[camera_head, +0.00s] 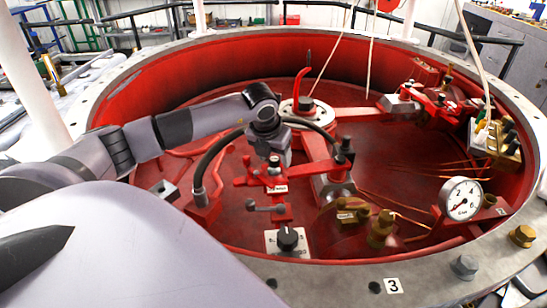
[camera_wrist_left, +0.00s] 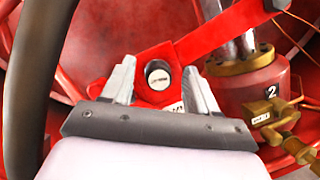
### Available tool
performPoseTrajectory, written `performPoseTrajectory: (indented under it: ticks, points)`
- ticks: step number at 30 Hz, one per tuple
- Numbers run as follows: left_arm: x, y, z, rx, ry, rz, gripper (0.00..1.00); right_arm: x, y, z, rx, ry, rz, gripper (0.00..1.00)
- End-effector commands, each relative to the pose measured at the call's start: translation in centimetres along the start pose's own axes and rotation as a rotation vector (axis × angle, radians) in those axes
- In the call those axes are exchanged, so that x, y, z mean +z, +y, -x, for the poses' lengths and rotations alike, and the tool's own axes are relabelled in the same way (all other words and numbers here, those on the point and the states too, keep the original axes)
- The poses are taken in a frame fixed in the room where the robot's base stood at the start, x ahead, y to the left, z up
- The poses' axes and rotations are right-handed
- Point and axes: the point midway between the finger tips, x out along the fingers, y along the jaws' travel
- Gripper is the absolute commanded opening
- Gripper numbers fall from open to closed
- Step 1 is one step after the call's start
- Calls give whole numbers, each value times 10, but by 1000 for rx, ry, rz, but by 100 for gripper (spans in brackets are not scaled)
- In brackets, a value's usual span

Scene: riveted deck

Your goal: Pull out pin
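The pin (camera_wrist_left: 158,76) shows in the left wrist view as a round, pale-topped head in a dark ring, set in a red bracket (camera_wrist_left: 150,54). My left gripper (camera_wrist_left: 159,68) is open, with one finger on each side of the pin head and visible gaps between. In the head view my left gripper (camera_head: 276,163) points down over the red bracket with a small white label (camera_head: 277,189). The gripper hides most of the pin there. My right gripper is in neither view.
A red round basin wall (camera_head: 130,95) encloses the work area. A black hose (camera_head: 215,150) curves beside the gripper. A black knob (camera_head: 288,237), brass fittings (camera_head: 380,228) and a pressure gauge (camera_head: 460,199) stand nearby.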

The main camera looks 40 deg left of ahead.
Motion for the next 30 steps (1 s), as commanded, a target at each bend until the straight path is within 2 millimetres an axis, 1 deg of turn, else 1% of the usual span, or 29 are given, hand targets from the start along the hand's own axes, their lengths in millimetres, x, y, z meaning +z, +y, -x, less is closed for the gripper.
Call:
performPoseTrajectory:
  ticks: [1,2,3,5,13,30]
  points:
    - [0,0,0,0,0,0,43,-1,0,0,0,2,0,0]
    - [0,0,0,0,0,0,34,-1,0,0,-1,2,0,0]
    - [0,0,0,0,0,0,20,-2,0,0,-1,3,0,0]
    - [0,0,0,0,0,0,1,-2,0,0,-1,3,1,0]
    - [2,0,3,-1,-1,0,0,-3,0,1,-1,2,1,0]
    - [8,0,22,0,-1,1,0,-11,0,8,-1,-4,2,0]
